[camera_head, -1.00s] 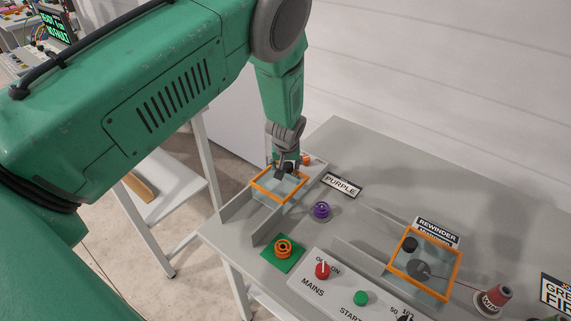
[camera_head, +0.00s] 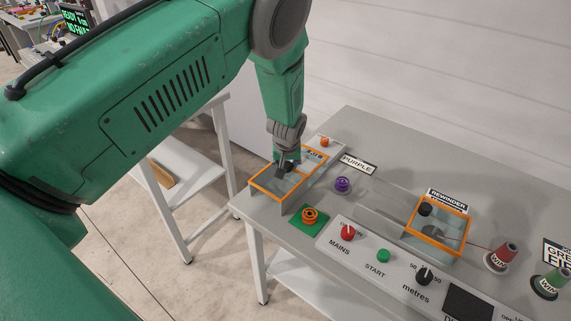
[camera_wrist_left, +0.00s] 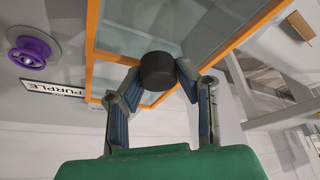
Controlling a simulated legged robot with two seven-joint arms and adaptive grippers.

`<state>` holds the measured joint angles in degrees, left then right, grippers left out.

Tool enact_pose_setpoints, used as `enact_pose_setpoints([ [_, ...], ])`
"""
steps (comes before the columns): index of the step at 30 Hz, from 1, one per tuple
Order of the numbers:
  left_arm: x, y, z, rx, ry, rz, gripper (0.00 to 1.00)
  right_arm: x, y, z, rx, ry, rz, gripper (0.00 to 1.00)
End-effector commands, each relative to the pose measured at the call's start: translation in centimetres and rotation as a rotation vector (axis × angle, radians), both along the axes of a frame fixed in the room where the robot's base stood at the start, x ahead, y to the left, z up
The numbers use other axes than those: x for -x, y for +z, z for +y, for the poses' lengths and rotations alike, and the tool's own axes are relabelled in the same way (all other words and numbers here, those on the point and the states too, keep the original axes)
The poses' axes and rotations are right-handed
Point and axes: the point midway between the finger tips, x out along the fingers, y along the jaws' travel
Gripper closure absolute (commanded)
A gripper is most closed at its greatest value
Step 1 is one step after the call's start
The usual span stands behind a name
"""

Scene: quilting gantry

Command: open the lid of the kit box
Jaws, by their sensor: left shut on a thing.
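The kit box lid (camera_head: 262,187) is a clear panel in an orange frame at the table's left end. A dark round knob (camera_wrist_left: 158,71) stands on it. My left gripper (camera_head: 288,165) comes down from above with its fingers closed on the knob; in the left wrist view both fingers touch its sides. Behind the gripper, part of the box area with an orange edge (camera_head: 324,154) and a pale label shows. The gripper hides part of the knob and lid in the head view. My right gripper is not in view.
A purple spool (camera_head: 342,185) and PURPLE sign (camera_head: 358,164) stand right of the box. An orange spool (camera_head: 310,215) sits on a green mat in front. The control panel (camera_head: 397,269) and an orange-framed rewinder cover (camera_head: 462,236) are further right. Floor lies beyond the table's left edge.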

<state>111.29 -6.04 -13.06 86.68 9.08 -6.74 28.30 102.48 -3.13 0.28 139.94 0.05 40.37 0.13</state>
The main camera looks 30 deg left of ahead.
Motion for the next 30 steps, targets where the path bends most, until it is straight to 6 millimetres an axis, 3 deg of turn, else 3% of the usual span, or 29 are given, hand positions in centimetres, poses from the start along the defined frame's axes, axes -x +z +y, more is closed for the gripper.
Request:
enact_pose_setpoints([
  [8,0.0,0.3,-0.1,-0.003,0.001,0.002,1.0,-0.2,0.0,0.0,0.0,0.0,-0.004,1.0],
  [9,0.1,0.3,-0.1,-0.003,0.0,0.002,0.66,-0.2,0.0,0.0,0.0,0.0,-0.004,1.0],
  [10,0.1,0.3,-0.1,-0.002,0.0,0.001,0.55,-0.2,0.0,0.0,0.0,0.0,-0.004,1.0],
  [11,0.1,0.3,0.0,-0.002,0.001,0.001,0.52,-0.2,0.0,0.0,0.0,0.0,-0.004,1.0],
  [22,0.2,0.6,0.2,0.0,0.002,0.0,0.52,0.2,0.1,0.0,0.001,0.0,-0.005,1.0],
  [30,1.7,5.1,-1.0,-0.003,0.001,-0.003,0.52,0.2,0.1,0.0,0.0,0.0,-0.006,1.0],
])
